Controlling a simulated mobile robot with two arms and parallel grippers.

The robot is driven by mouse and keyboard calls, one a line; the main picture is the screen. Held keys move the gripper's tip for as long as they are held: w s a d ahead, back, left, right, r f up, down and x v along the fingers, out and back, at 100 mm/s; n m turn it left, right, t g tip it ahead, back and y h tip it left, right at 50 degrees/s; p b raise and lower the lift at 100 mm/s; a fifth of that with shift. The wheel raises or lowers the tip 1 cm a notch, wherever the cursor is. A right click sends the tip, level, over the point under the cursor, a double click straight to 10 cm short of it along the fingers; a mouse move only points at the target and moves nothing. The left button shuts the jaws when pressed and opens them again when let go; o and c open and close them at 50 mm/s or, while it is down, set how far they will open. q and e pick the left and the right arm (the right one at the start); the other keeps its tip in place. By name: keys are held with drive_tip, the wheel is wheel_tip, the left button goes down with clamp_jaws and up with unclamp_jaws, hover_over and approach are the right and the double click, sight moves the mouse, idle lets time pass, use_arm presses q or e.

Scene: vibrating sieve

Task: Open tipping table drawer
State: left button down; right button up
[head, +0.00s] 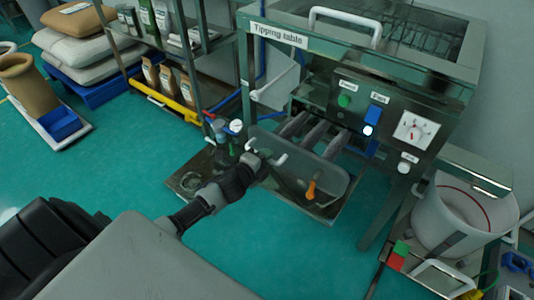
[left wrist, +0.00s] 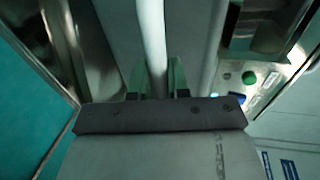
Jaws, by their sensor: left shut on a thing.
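The tipping table (head: 440,40) is a metal machine with a "Tipping table" label and a white bar handle (head: 346,14) on top. Its drawer (head: 325,176) stands out from the frame, with a rounded grey front and rails visible behind it. A white drawer handle (head: 281,159) is on this front. My left gripper (head: 259,156) is at the handle, in front of the drawer. In the left wrist view, my left gripper (left wrist: 157,80) is shut on a pale vertical bar (left wrist: 152,35), the handle, between green fingertips. My right gripper is in neither view.
A control panel with a green button (head: 344,101) and a blue switch (head: 373,115) is above the drawer. A white drum (head: 463,218) stands at right. Shelves with bottles stand behind.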

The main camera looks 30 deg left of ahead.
use_arm(q)
drive_tip(key=c, duration=1.1)
unclamp_jaws()
drive_tip(key=shift+s, duration=0.25)
drive_tip(key=p+v, duration=0.1)
drive_tip(key=v, duration=0.9)
drive_tip(key=shift+s+p, duration=0.15)
drive_tip(key=shift+p, duration=0.2)
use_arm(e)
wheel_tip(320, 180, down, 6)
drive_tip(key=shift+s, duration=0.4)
use_arm(q)
drive_tip(key=shift+a, duration=0.1)
